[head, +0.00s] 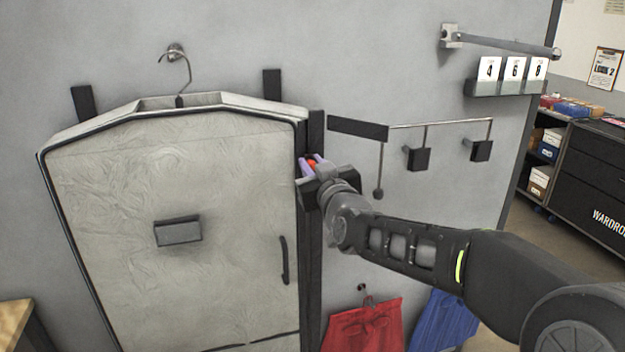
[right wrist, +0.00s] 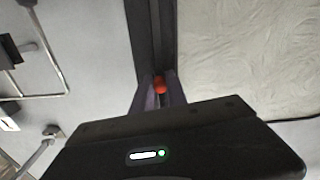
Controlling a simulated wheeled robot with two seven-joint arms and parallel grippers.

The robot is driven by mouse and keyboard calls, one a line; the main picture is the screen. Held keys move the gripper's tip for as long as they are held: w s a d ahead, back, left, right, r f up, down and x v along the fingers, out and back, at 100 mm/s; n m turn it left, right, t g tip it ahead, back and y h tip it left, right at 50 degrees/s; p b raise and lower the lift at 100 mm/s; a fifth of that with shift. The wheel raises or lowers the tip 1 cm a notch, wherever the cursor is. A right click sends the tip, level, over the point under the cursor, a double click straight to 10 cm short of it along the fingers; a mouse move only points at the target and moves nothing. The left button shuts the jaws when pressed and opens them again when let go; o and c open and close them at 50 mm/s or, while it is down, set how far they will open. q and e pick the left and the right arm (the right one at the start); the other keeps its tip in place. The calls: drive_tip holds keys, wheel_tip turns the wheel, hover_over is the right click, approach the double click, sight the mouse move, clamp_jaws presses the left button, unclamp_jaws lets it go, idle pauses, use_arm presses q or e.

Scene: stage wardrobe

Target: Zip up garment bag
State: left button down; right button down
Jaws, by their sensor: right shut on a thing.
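The pale garment bag (head: 180,240) hangs on the grey wall from a hanger hook, its front edged in black piping. A dark vertical strip (head: 312,260) runs down its right side; it also shows in the right wrist view (right wrist: 150,35). My right gripper (head: 309,166) is at the upper part of this strip, its purple-grey fingers shut on a small red-orange pull (right wrist: 160,85). The fingers hide part of the pull. I cannot tell how the strip stands open or closed behind the gripper. My left gripper is not in view.
A wall rail with hooks (head: 440,124) and a metal bar (head: 500,44) above number cards stick out right of the bag. Red cloth (head: 365,328) and blue cloth (head: 443,318) hang below my arm. A dark cabinet (head: 590,175) stands at far right.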

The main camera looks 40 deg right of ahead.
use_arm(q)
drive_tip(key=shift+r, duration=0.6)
use_arm(e)
drive_tip(key=shift+r, duration=1.55)
drive_tip(key=c, duration=1.3)
unclamp_jaws()
drive_tip(key=shift+c, duration=0.2)
drive_tip(key=shift+f, duration=0.1)
